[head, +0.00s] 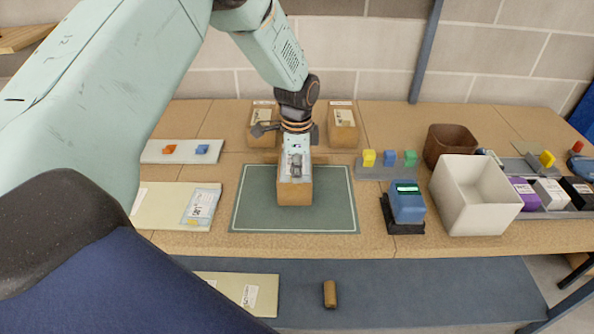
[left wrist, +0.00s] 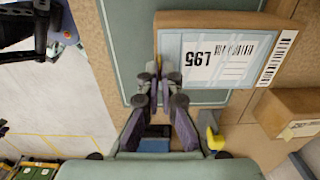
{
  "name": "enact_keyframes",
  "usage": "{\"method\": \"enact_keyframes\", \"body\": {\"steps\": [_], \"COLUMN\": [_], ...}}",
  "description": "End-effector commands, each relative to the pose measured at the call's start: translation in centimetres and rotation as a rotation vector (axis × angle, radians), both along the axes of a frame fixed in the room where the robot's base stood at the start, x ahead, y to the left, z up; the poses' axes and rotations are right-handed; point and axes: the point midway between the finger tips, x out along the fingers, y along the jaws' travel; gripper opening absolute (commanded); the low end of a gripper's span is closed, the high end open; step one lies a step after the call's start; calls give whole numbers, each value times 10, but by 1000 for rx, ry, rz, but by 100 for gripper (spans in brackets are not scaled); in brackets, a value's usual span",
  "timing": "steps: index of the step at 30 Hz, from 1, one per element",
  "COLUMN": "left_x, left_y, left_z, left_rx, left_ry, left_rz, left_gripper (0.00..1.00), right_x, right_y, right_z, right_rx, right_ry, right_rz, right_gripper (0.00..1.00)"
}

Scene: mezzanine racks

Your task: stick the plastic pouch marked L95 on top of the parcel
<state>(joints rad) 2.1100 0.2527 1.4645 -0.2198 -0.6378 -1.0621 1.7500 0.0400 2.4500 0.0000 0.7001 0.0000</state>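The brown parcel (head: 295,193) stands on the green mat (head: 335,212) in the middle of the bench. The plastic pouch marked L95 (left wrist: 212,62) lies over the parcel's top in the left wrist view, print upside down there. Whether it is fully pressed down I cannot tell. My left gripper (head: 296,170) points down over the parcel. In the left wrist view its fingertips (left wrist: 160,74) are close together at the pouch's edge, around a small yellow tab, and look shut on it. My right gripper is not in view.
Another pouch (head: 201,204) lies on a cream board at the left. Two boxes (head: 343,126) stand behind the parcel. A blue device (head: 406,203), a white bin (head: 474,195) and a brown bin (head: 449,142) stand at the right. A brown cylinder (head: 329,294) lies on the lower shelf.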

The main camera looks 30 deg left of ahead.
Motion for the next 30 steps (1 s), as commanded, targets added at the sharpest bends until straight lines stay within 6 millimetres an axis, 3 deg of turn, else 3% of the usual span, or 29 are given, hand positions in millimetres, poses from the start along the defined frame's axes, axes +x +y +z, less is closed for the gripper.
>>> {"method": "enact_keyframes", "body": {"steps": [2,13,20,25,30], "left_x": [-2,-1,-1,-1,-1], "left_y": [0,0,0,0,0], "left_z": [-2,-2,-1,-1,-1], "left_rx": [-1,-1,0,0,0], "left_ry": [5,3,2,2,2], "left_rz": [0,0,0,0,0], "left_gripper": [0,32,32,46,47], "right_x": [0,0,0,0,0], "right_y": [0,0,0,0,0], "right_z": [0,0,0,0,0], "right_rx": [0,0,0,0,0], "right_ry": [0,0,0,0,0], "right_rz": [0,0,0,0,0], "right_gripper": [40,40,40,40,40]}}
